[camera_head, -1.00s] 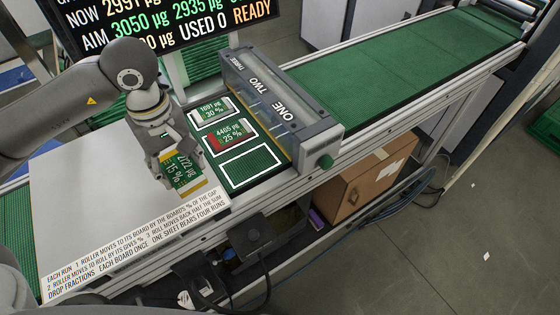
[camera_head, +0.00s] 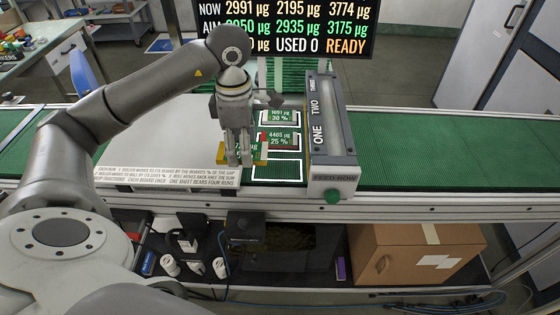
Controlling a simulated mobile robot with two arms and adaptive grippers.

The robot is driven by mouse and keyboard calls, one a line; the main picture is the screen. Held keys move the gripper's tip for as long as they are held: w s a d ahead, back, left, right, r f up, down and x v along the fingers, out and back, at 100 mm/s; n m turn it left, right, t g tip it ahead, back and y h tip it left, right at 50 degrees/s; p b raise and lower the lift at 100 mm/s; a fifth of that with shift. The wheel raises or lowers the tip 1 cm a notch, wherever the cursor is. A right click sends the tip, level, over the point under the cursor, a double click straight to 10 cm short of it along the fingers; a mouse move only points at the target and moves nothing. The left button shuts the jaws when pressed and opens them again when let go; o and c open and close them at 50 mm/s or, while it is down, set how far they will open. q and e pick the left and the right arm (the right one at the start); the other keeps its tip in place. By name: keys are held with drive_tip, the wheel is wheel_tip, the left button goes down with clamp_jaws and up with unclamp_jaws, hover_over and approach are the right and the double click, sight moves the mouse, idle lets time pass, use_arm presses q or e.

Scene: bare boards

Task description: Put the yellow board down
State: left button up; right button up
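The yellow board (camera_head: 229,158), green with yellow edges, is in my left gripper (camera_head: 239,158), which comes down on it from above with its fingers closed around it. The fingers hide the middle of the board and most of its label. It is left of the outlined slots, overlapping their left side in the head view; I cannot tell its height above the surface. The nearest white-outlined slot (camera_head: 278,170) is empty. A red-edged board (camera_head: 284,142) marked 25 % lies in the middle slot, and a pale-edged board (camera_head: 279,117) marked 30 % in the far slot. My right gripper is not in view.
The roller unit (camera_head: 333,140), marked ONE, TWO, THREE, stands right of the slots. A green belt (camera_head: 430,148) runs beyond it. A pale panel (camera_head: 160,140) with a printed note (camera_head: 165,175) lies left. A screen (camera_head: 290,25) reading READY stands behind; a cardboard box (camera_head: 410,250) is below.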

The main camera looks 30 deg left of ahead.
use_arm(q)
drive_tip(key=w+d+f+p, duration=0.1)
drive_tip(key=w+f, duration=0.1)
drive_tip(key=w, duration=0.3)
drive_tip(key=p, duration=0.2)
hover_over(277, 170)
drive_tip(key=f, duration=0.5)
drive_tip(key=shift+s+a, duration=0.1)
drive_tip(key=shift+s, duration=0.25)
drive_tip(key=shift+w+f, duration=0.3)
drive_tip(key=shift+f, duration=0.1)
drive_tip(key=shift+w+f, duration=0.15)
drive_tip(key=shift+f, duration=0.2)
wheel_tip(277, 170, down, 2)
drive_tip(key=shift+f+p, duration=0.1)
drive_tip(key=shift+p, duration=0.8)
drive_tip(key=shift+f, duration=0.25)
drive_tip(key=shift+f+b, duration=0.65)
drive_tip(key=shift+b, duration=0.1)
drive_tip(key=o, duration=1.1)
drive_tip(key=shift+c, duration=0.2)
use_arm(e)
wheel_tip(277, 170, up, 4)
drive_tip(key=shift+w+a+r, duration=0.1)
